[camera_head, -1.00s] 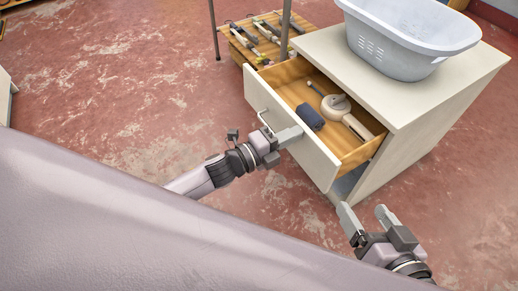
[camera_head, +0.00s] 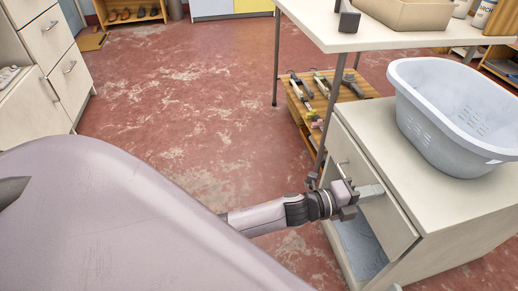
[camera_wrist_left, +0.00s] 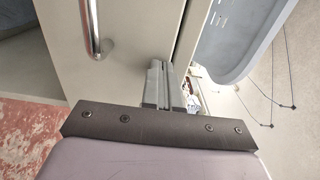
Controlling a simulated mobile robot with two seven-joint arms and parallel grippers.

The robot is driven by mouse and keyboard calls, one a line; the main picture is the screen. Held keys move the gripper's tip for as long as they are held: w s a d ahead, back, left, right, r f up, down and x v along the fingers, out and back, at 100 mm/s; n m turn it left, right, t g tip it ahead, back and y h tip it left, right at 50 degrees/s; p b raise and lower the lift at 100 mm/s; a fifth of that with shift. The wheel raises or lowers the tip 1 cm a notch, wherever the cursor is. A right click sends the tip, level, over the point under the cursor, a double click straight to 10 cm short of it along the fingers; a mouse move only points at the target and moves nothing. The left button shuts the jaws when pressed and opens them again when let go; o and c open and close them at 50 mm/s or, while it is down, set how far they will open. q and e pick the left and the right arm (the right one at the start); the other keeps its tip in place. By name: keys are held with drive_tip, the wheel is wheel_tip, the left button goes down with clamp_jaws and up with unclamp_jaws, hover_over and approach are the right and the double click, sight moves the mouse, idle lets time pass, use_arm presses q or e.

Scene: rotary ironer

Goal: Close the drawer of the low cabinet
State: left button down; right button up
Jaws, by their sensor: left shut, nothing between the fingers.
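The low cabinet (camera_head: 465,258) stands at the right in the head view, with its white drawer front (camera_head: 392,228) facing left. In the left wrist view a narrow gap shows beside the drawer front (camera_wrist_left: 140,62), with some of the contents visible in it, so the drawer is slightly open. Its metal handle (camera_wrist_left: 93,32) is at the upper left there. My left gripper (camera_head: 371,191) is shut and empty, its fingers against or very close to the drawer front near its upper edge. Contact is unclear. My right gripper cannot be made out.
A grey-blue laundry basket (camera_head: 452,115) stands on the cabinet top. Another drawer cabinet (camera_head: 50,60) is at the far left. The red floor between is clear.

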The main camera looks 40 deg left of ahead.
use_arm(q)
drive_tip(key=shift+w+d+r, duration=0.15)
drive_tip(key=shift+w+d, duration=0.25)
drive_tip(key=shift+w, duration=0.2)
use_arm(e)
drive_tip(key=shift+w+a+r, duration=0.1)
drive_tip(key=shift+w+r, duration=0.2)
drive_tip(key=shift+w, duration=0.05)
